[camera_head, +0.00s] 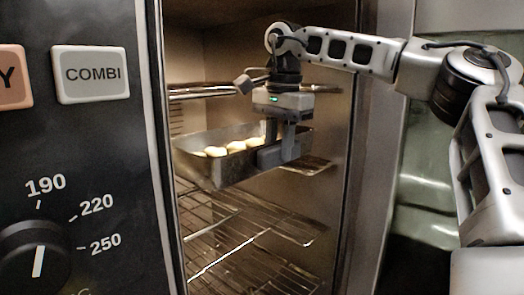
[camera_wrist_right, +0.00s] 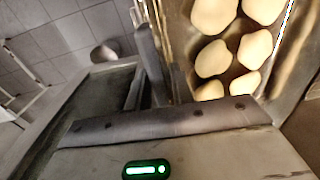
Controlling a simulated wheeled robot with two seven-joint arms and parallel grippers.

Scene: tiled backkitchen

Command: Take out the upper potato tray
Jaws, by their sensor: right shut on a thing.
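The potato tray (camera_head: 215,172) is a deep metal tray with several pale potatoes (camera_head: 237,146) in it. It is inside the oven at an upper level and looks slightly tilted in the head view. My right gripper (camera_head: 283,150) reaches down from above and is shut on the tray's near right wall. In the right wrist view the potatoes (camera_wrist_right: 213,58) lie in the tray beside the gripper finger (camera_wrist_right: 150,60). The tray's far side and what bears it are partly hidden. My left gripper is not in view.
Wire racks (camera_head: 255,215) sit below the tray in the oven. Rack rails (camera_head: 205,90) run above it. The oven control panel (camera_head: 80,150) with a dial stands close on the left. The oven's right frame (camera_head: 365,180) is near my right arm.

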